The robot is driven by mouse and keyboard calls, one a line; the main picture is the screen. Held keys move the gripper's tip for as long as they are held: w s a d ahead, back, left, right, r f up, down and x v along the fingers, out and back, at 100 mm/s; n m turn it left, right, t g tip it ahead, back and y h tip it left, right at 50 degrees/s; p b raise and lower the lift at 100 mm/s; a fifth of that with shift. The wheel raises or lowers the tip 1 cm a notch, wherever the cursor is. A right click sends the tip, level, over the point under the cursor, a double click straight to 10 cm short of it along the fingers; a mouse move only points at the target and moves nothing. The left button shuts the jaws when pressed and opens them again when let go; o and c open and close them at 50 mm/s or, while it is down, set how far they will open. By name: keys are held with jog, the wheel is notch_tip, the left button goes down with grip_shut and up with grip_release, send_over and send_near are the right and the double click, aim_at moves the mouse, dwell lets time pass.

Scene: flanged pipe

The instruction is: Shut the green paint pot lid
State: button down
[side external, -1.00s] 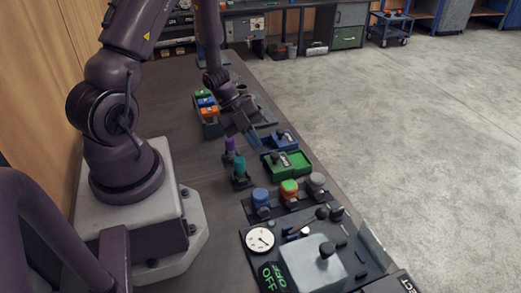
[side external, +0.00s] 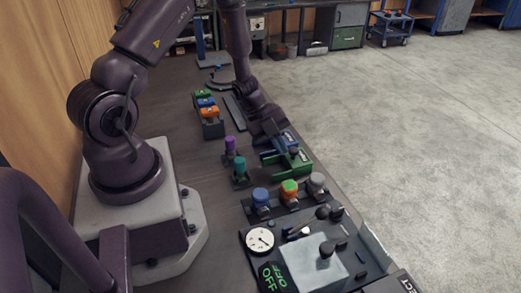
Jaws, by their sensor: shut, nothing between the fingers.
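The green paint pot (side external: 298,163) is a low, box-like green container on the bench, right of the bench's middle. A dark knob-like part shows on top of it. My gripper (side external: 285,149) is shut and empty, low over the far left side of the green pot. It hides part of the pot and its lid. I cannot tell whether the fingers touch the lid, or how far the lid covers the pot.
A purple-topped piece (side external: 230,143) and a teal-topped piece (side external: 240,164) stand to the left. A rack with blue, orange-green and grey knobs (side external: 289,188) lies in front. A panel with a dial (side external: 260,240) is nearer. Small coloured blocks (side external: 207,104) stand farther back.

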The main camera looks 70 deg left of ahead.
jog(key=shift+w, duration=0.45)
